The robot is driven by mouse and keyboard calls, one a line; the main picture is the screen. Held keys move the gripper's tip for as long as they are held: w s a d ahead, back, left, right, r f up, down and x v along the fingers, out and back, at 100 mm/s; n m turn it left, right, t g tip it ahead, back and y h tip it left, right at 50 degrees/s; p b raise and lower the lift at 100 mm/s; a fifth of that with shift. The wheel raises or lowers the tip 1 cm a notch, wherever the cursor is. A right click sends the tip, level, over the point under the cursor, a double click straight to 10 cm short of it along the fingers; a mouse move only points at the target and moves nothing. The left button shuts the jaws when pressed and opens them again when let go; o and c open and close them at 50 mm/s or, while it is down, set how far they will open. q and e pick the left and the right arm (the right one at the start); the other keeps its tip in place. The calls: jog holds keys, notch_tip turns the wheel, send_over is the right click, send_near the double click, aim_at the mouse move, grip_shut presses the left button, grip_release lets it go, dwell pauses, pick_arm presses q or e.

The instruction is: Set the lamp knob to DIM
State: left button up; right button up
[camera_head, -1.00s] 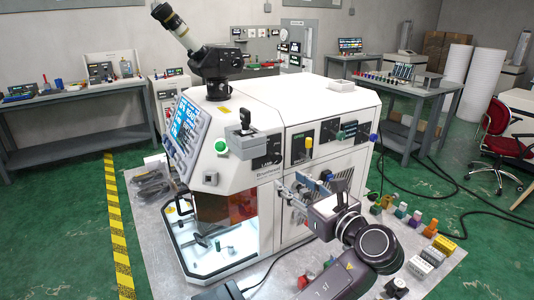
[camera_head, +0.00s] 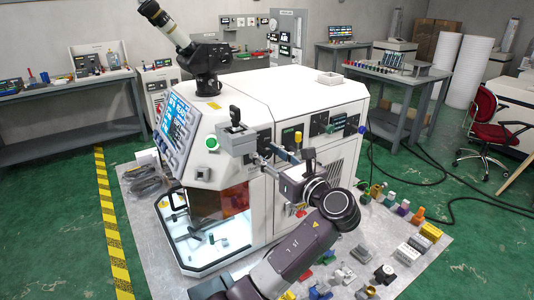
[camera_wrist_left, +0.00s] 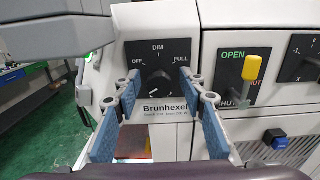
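The lamp knob (camera_wrist_left: 158,85) is a black round dial on a dark panel marked OFF, DIM and FULL, above the word Brunhexel, in the left wrist view. Its pointer is too small to read surely; it does not clearly line up with DIM. My left gripper (camera_wrist_left: 160,108) is open, its blue-padded fingers to the left and right of the knob, with nothing between them. In the head view my left gripper (camera_head: 266,158) is at the machine's front panel near the lamp panel (camera_head: 264,137), and largely hides the knob. My right gripper is not in view.
A yellow-handled OPEN/SHUT lever (camera_wrist_left: 251,70) is right of the lamp panel. A grey bracket (camera_wrist_left: 60,36) juts out at upper left in the wrist view. Several small coloured parts lie on the floor plate (camera_head: 340,262).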

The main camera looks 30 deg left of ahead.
pick_arm(q)
jog(key=c, duration=0.4)
grip_shut()
